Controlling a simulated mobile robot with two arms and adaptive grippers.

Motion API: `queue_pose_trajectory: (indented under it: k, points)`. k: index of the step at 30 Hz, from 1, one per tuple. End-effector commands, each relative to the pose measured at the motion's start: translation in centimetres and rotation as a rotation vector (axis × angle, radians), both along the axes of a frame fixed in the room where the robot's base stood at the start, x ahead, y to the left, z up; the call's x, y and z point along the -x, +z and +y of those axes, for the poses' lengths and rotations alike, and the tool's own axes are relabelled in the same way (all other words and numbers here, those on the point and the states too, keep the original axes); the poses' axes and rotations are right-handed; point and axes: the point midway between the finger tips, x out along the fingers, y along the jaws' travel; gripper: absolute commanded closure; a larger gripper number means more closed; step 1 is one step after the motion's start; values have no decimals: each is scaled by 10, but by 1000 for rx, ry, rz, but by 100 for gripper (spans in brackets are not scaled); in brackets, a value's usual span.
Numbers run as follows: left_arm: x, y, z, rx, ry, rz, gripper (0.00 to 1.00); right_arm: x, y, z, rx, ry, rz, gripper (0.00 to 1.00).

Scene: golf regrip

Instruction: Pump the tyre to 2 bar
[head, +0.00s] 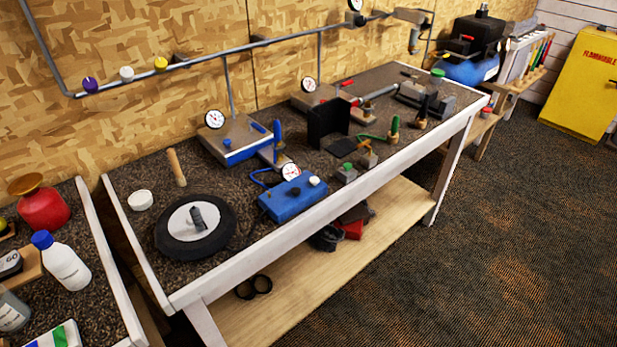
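A black tyre (167,240) with a pale round hub lies flat near the left end of the long workbench. A dark grey cylindrical piece (197,218) stands on the hub. Neither of my grippers is in view.
The long workbench (130,240) also carries a white bowl (140,200), a wooden peg (176,167), another gauge unit (232,140) and a black upright panel (328,125). A pipe runs along the wall. A side table (105,290) holds bottles. The carpet at right is clear.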

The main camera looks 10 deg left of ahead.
Motion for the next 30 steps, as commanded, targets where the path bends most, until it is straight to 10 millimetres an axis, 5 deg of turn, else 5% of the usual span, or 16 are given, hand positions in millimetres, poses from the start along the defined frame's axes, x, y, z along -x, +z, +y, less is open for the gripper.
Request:
queue_pose_trajectory:
  k: [2, 11, 30]
  points:
    - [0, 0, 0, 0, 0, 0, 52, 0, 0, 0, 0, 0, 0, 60]
    - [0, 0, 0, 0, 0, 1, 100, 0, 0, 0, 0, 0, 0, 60]
    - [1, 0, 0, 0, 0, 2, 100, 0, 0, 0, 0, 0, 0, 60]
